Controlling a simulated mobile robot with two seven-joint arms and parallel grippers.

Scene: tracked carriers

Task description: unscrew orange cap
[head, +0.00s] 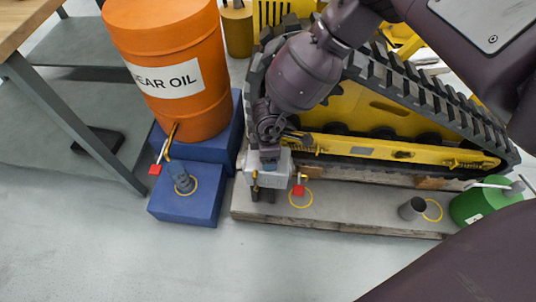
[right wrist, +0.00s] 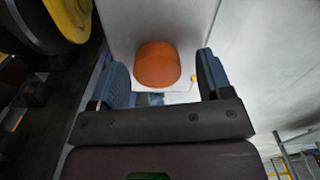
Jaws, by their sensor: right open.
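The orange cap (right wrist: 158,64) shows in the right wrist view as a rounded orange disc, between the two blue-grey finger pads. My right gripper (right wrist: 161,72) is open, with a gap between each pad and the cap in the picture. How near the cap is in depth I cannot tell. In the head view my right gripper (head: 271,152) points down at a pale grey block (head: 266,172) with brass fittings, by the front of the yellow track. The cap cannot be made out there. My left gripper is not in view.
An orange GEAR OIL drum (head: 185,105) stands on a blue block at left; a lower blue block (head: 188,208) is in front. The yellow tracked carrier (head: 380,120) is behind a long grey plank (head: 345,214). A green container (head: 478,205) is at right. The front floor is clear.

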